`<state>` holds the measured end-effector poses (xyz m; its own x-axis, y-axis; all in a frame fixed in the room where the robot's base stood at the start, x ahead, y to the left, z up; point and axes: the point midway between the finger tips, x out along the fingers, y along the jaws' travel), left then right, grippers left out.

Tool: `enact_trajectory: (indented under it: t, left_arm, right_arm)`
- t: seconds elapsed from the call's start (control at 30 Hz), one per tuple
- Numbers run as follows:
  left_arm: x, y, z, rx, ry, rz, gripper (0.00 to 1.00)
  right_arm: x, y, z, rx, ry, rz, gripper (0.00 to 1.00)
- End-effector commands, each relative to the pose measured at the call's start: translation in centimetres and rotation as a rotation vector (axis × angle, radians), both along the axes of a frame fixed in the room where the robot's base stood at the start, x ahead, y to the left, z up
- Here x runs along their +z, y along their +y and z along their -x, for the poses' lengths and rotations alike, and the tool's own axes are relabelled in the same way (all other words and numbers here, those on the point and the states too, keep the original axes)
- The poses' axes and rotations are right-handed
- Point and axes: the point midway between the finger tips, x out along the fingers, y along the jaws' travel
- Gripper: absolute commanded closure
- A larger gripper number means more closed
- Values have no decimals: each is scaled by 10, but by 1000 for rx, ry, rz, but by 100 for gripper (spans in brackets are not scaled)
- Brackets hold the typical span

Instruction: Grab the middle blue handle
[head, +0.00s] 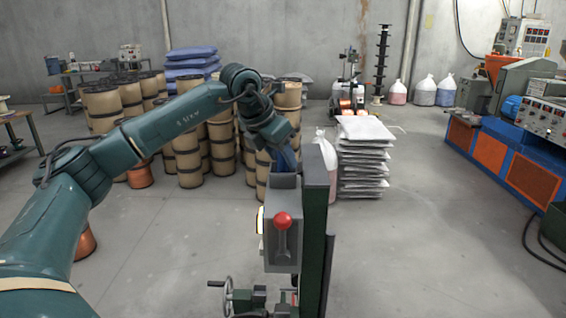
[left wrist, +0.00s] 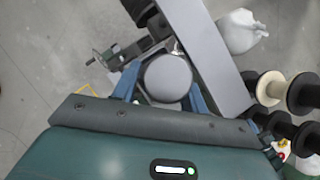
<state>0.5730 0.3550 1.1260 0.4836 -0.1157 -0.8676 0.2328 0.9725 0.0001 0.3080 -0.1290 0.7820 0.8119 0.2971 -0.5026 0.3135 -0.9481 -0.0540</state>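My left gripper (head: 285,160) reaches over the top of a grey and dark green upright machine (head: 316,205) in the head view. In the left wrist view its two blue fingers stand apart, one on each side of a round grey machine part (left wrist: 167,78). I cannot tell whether the fingers touch that part. The machine's front has a lever with a red knob (head: 282,220), below the gripper. I cannot make out a blue handle distinct from my blue fingers; the gripper and machine may hide it. My right gripper is not in view.
A small handwheel (head: 228,297) sticks out low on the machine. Tan drums (head: 187,150) crowd the floor behind my left arm. Stacked white sacks (head: 365,155) stand behind the machine. A blue and orange machine (head: 530,170) is at the right. The floor right of centre is clear.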

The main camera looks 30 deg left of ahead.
Motion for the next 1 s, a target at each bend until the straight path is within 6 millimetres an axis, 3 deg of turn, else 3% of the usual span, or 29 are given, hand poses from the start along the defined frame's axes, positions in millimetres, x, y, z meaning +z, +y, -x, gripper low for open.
enact_trajectory:
  t: [0.5,0.77,0.87,1.0]
  left_arm:
    - [0,0,0,0,0,0,99]
    - [3,0,0,0,-3,1,100]
    - [12,-1,-1,0,-5,2,100]
    - [39,-1,-1,-1,-8,2,100]
  right_arm:
    - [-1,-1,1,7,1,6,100]
    - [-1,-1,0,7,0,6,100]
    - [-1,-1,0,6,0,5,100]
    - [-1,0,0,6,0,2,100]
